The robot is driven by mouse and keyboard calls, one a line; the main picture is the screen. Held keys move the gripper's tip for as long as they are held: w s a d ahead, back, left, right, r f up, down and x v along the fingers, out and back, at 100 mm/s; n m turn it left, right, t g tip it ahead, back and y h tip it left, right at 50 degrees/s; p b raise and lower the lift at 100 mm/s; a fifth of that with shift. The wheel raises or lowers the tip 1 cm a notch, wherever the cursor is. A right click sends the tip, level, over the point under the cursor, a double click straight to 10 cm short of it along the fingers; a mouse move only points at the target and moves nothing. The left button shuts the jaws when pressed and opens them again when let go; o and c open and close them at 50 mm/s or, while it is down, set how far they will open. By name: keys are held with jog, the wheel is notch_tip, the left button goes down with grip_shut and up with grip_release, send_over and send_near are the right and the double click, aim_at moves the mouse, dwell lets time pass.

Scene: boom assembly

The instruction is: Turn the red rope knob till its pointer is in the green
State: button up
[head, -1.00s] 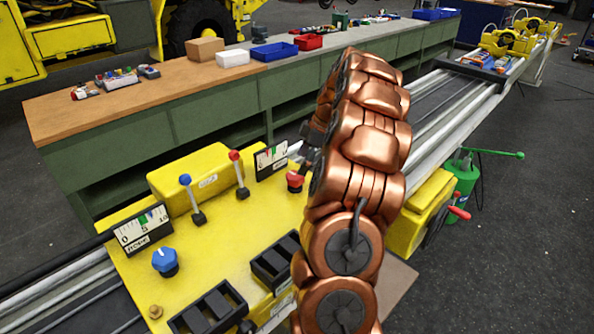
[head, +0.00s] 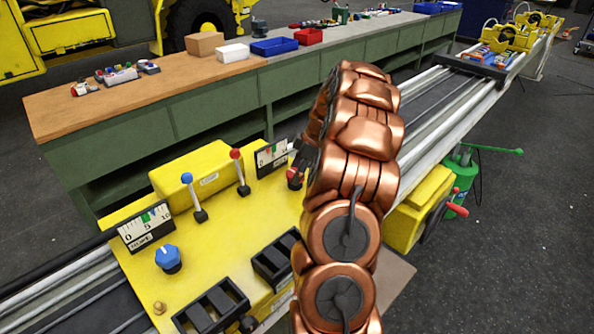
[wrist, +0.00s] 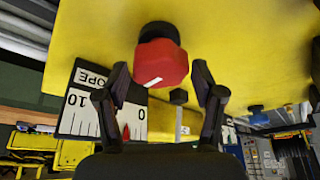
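The red rope knob (wrist: 160,65) sits on the yellow panel, with a white line on its face. In the head view, the red knob (head: 294,181) is partly covered by my gripper (head: 298,158). In the wrist view, my gripper (wrist: 160,72) is open, one finger on each side of the knob, with gaps showing. The rope gauge (wrist: 78,122) appears upside down there, its red pointer near the 0 end. A finger hides part of its scale, and I see no green on it. The gauge also shows in the head view (head: 270,154), too small to read exactly.
On the yellow panel (head: 238,208) stand a blue-topped lever (head: 195,200), a red-topped lever (head: 239,172), a blue knob (head: 168,258) and another gauge (head: 146,226). Black slotted blocks (head: 212,308) lie at its front. A long bench (head: 130,105) runs behind.

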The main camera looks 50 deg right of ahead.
jog(key=c, duration=0.7)
jog(key=shift+f+m+b, duration=0.1)
jog(key=shift+m+b, duration=0.2)
jog(key=shift+b, duration=0.2)
jog(key=shift+f+b, duration=0.1)
jog(key=shift+b, duration=0.35)
jog(key=m+t+h+b, duration=0.1)
jog(key=m+b, duration=0.2)
jog(key=b, duration=0.1)
jog(key=shift+a+f, duration=0.1)
jog(key=m+h+b, duration=0.1)
jog(key=m+b, duration=0.2)
jog(key=b, duration=0.1)
jog(key=shift+m+h, duration=0.3)
jog(key=shift+m, duration=0.1)
jog(key=m+h+b, duration=0.1)
jog(key=m+b, duration=0.1)
jog(key=shift+a+m, duration=0.1)
jog(key=shift+m, duration=0.3)
jog(key=m+b, duration=0.1)
jog(key=m, duration=0.1)
jog(key=m+h+b, duration=0.2)
jog(key=m, duration=0.1)
jog(key=shift+r+m, duration=0.3)
jog(key=shift+r, duration=0.05)
jog(key=shift+g, duration=0.3)
